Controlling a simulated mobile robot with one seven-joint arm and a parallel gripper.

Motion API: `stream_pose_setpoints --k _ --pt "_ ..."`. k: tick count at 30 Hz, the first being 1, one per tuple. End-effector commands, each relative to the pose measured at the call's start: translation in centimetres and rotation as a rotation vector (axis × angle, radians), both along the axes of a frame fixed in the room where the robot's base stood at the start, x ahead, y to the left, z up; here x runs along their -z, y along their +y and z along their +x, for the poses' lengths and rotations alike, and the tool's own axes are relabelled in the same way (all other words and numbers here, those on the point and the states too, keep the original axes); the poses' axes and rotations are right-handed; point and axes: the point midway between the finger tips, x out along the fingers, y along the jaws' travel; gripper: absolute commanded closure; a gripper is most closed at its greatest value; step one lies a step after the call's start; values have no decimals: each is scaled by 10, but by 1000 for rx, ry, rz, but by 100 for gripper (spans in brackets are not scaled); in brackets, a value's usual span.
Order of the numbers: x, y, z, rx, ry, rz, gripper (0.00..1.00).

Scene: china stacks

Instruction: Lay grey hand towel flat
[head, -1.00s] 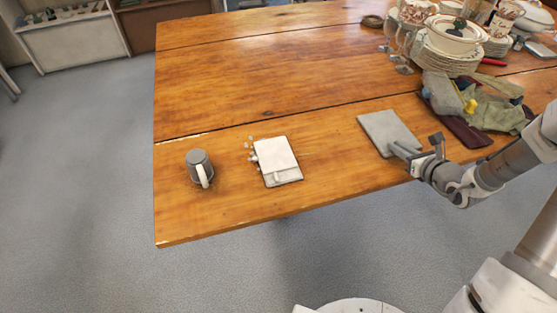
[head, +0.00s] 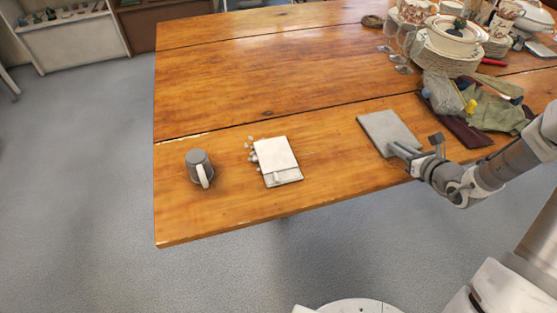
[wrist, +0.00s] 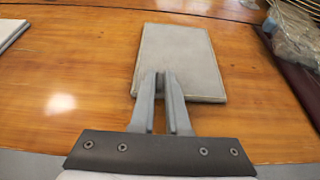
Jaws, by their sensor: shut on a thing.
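The grey hand towel (head: 388,131) lies on the wooden table near its front edge, as a folded, flat rectangle. It also shows in the wrist view (wrist: 178,52), with layered edges along its near side. My gripper (head: 395,147) reaches in from the right over the towel's near edge. In the wrist view my gripper (wrist: 163,80) has its fingers close together at the middle of that edge, shut on the towel. The towel's underside and the cloth between the fingertips are hidden.
A grey mug (head: 198,165) and a white folded cloth (head: 276,160) with small pale bits beside it lie to the left. Stacked plates (head: 447,57), glasses and a rumpled green cloth (head: 492,110) crowd the right. The table's middle (head: 270,80) is clear.

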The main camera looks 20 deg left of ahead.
Motion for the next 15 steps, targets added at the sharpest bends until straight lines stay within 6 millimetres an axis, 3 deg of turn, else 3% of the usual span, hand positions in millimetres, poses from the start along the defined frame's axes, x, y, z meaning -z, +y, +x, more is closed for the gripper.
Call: stream_pose_setpoints --k 15 --pt "-17 0 0 0 0 0 100"
